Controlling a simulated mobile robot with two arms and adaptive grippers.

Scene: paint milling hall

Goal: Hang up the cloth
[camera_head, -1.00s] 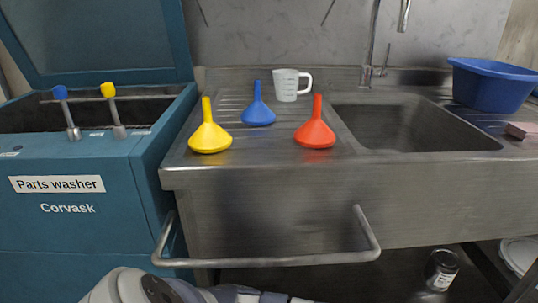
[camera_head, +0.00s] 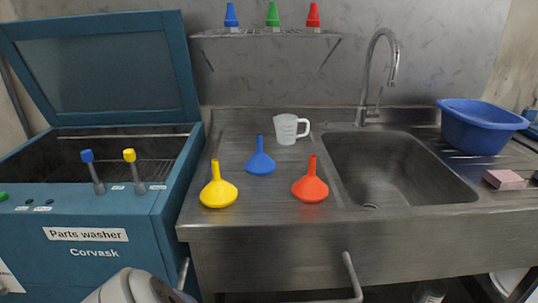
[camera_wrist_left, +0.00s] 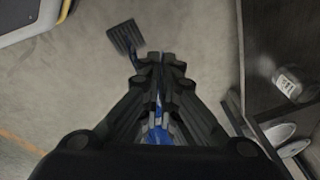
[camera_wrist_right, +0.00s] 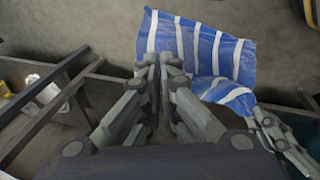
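The cloth (camera_wrist_right: 200,45) is blue with white stripes and spreads below and beyond my right gripper (camera_wrist_right: 160,62) in the right wrist view. The right fingers are close together, and the cloth meets their tips. My left gripper (camera_wrist_left: 161,60) has its fingers close together with blue cloth (camera_wrist_left: 158,134) between them. The left gripper also shows at the cloth's lower right corner in the right wrist view (camera_wrist_right: 262,118). The metal rail (camera_head: 352,275) on the sink unit's front shows at the bottom of the head view. Neither gripper nor the cloth shows in the head view.
The steel counter (camera_head: 265,212) holds yellow (camera_head: 218,193), blue (camera_head: 260,162) and red (camera_head: 310,188) funnels and a measuring cup (camera_head: 287,129). The sink basin (camera_head: 395,170) and blue tub (camera_head: 480,125) are right. The parts washer (camera_head: 90,222) stands left, lid up.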

